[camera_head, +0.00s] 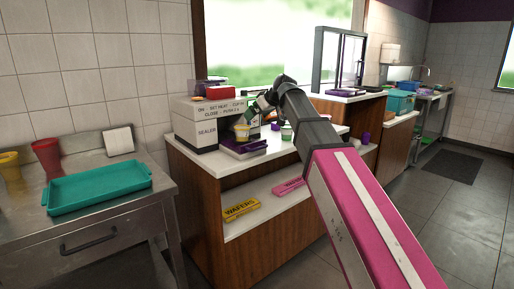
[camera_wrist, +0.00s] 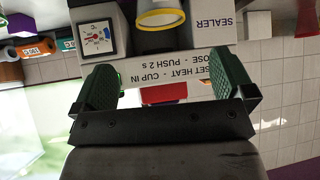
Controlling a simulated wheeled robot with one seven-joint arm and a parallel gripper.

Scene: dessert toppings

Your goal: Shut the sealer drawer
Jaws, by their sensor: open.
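The sealer (camera_head: 196,125) is a pale box on the white counter, lettered SEALER on its front. Its lettered panel and a heat dial (camera_wrist: 97,38) show in the wrist view. A cup with a yellow rim (camera_head: 242,132) stands in front of the sealer; it also shows at the top of the wrist view (camera_wrist: 160,17). The drawer under the cup is too small and covered to make out clearly. My gripper (camera_head: 262,104) is above and right of the cup, beside the sealer. In the wrist view my gripper (camera_wrist: 165,85) has its green fingers wide apart, with nothing held.
Small containers (camera_head: 286,133) stand to the right, near my arm. A red object (camera_head: 219,92) is on top of the sealer. A teal tray (camera_head: 100,187) rests on the steel table at left.

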